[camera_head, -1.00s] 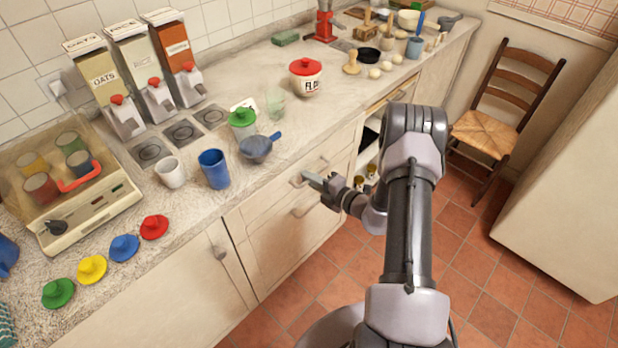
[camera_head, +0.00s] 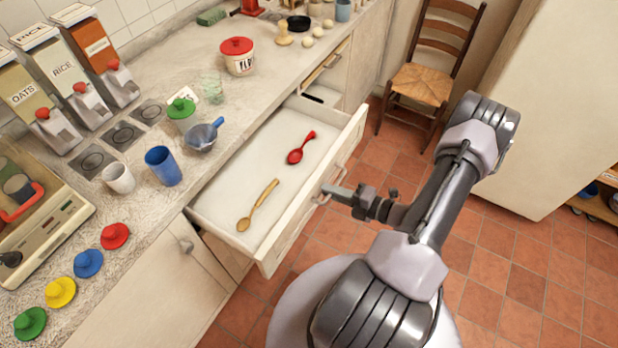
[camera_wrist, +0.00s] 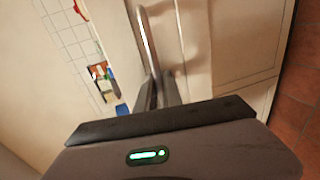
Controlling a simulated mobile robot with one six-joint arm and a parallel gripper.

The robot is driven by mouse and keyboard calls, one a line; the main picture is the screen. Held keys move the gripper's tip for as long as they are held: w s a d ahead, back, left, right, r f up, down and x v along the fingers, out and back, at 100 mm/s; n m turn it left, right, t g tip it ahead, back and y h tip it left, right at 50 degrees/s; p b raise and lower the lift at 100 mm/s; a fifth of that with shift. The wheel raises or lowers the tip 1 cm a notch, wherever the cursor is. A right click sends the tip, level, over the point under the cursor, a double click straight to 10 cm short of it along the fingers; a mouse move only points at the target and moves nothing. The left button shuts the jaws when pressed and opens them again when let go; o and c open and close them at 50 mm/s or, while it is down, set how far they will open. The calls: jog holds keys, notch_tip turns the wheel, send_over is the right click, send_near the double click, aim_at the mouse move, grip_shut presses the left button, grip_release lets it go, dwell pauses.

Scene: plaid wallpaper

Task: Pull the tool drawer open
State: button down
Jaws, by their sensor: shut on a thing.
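The drawer (camera_head: 232,196) stands pulled out from under the counter, with its white inside showing. A red spoon (camera_head: 301,148) and a tan spoon (camera_head: 257,207) lie apart on its floor. My gripper (camera_head: 330,189) is at the outer side of the drawer front, shut on the metal drawer handle (camera_head: 342,172). In the wrist view the handle (camera_wrist: 148,40) runs up from between the fingers (camera_wrist: 156,92). The fingers hide part of the handle.
A blue cup (camera_head: 162,167), a white mug (camera_head: 118,178) and a blue-handled pan (camera_head: 204,134) stand on the counter near the drawer. A chair (camera_head: 421,84) stands at the back. Tiled floor (camera_head: 545,265) is free to the right.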

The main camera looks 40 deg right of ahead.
jog(key=f+v, duration=0.1)
jog(key=v, duration=0.6)
jog(key=shift+s+f, duration=0.2)
jog(key=c, duration=1.5)
grip_release()
jog(key=p+v, duration=0.3)
jog(key=v, duration=1.4)
jog(key=shift+s+d, duration=0.1)
jog(key=shift+s, duration=0.15)
